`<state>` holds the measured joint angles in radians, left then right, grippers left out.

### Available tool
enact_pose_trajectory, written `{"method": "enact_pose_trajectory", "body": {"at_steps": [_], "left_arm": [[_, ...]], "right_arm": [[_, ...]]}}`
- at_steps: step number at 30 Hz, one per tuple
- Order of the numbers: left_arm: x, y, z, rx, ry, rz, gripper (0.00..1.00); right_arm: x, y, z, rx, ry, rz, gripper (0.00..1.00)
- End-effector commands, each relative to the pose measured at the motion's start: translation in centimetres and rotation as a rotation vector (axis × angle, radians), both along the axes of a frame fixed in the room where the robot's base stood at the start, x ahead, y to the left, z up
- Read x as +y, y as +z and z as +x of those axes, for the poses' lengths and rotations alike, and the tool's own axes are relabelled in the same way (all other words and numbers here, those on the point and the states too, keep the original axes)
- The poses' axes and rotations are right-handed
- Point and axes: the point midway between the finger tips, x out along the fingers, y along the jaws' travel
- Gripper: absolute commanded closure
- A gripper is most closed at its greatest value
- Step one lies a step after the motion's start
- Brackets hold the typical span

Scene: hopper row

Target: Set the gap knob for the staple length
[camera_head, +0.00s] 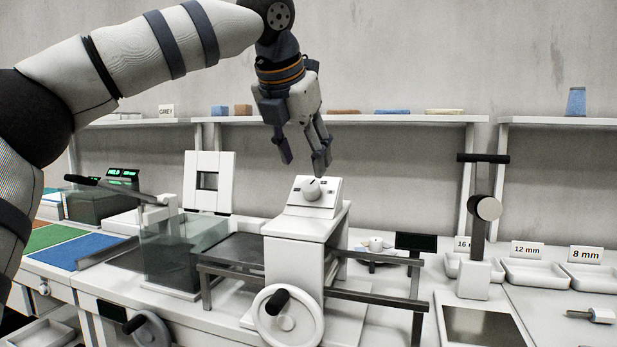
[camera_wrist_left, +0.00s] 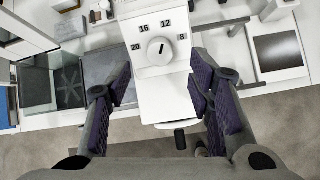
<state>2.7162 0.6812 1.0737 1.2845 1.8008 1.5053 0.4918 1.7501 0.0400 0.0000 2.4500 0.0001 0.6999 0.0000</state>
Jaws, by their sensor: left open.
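The gap knob (camera_head: 312,189) is a round pale knob on the sloped face of a white housing (camera_head: 323,211) atop the machine. In the left wrist view the knob (camera_wrist_left: 160,51) sits below an arc of numbers 20, 16, 12 and 8. Its small dark mark points roughly upward, seemingly between 16 and 12; the exact setting is hard to tell. My left gripper (camera_head: 304,160) is open, fingers pointing down, just above the knob and apart from it. In the left wrist view the fingers of my left gripper (camera_wrist_left: 160,75) are spread either side of the housing, empty.
A clear guard (camera_head: 180,250) and a black-handled lever (camera_head: 115,190) stand left. A black-handled post (camera_head: 480,215) and trays labelled 12 mm (camera_head: 533,273) and 8 mm (camera_head: 590,277) stand right. A shelf (camera_head: 400,119) runs behind.

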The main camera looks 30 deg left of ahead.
Motion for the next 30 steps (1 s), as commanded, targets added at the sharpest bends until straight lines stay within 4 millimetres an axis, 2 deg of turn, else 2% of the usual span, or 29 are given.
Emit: {"method": "enact_pose_trajectory", "body": {"at_steps": [3,9,30], "left_arm": [[-0.4,2.3,-1.7,-0.002,0.001,-0.001,0.52],[-0.8,4.2,-3.1,0.001,0.000,0.000,0.52],[-0.8,4.3,-3.2,0.002,0.000,-0.002,0.52]], "right_arm": [[0.0,0.0,0.0,0.000,0.000,0.000,0.60],[0.0,0.0,0.0,0.000,0.000,0.000,0.60],[0.0,0.0,0.0,0.000,0.000,0.000,0.60]]}}
